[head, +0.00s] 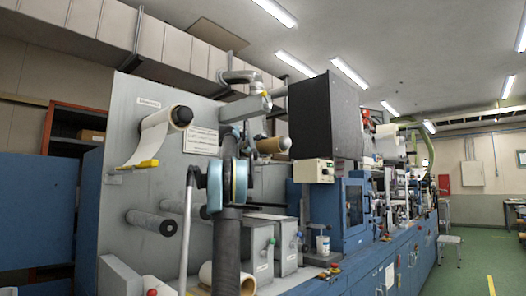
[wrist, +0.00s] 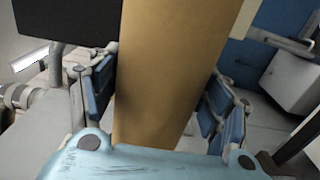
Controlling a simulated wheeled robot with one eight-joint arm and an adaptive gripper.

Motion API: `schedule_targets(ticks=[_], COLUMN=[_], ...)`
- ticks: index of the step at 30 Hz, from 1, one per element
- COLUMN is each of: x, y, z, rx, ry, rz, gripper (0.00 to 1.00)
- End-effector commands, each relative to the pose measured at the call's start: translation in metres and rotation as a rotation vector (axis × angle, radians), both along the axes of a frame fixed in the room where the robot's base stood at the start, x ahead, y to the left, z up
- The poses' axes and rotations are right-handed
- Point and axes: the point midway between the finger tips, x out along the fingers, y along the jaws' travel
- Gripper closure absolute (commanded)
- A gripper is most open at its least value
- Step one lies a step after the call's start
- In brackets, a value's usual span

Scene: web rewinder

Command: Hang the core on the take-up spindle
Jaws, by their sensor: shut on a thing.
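In the wrist view a plain brown cardboard core (wrist: 166,50) runs from the top edge down between the two fingers of my gripper (wrist: 157,94). The blue pads sit on either side of it, and my gripper is shut on it. Its ends are not visible there. In the head view a tan cylinder with a dark end (head: 272,145) shows beside the grey panel, behind my arm. I cannot tell whether it is the held core or one on a spindle.
A white roll (head: 158,133) hangs on the upper left of the grey panel (head: 125,180). A black box (head: 323,115) stands right of my arm. A brown tube end (head: 208,274) shows low in front.

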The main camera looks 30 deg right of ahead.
Motion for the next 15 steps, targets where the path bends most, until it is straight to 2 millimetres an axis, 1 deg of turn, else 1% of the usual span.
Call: schedule_targets(ticks=[9, 10, 11, 12, 13, 15], x=[-0.0001, -0.0001, -0.0001, -0.0001, -0.0001, 0.0001], y=[0.0, 0.0, 0.0, -0.0001, -0.0001, 0.0006], z=[-0.0016, -0.0016, -0.0016, -0.0016, -0.0016, -0.0015], rx=[0.0, 0.0, 0.0, 0.0, 0.0, 0.0], ry=[0.001, 0.001, 0.001, 0.001, 0.0, 0.0], rz=[0.0, 0.0, 0.0, 0.0, 0.0, 0.0], gripper=[0.59, 0.27, 0.2, 0.11, 0.06, 0.06])
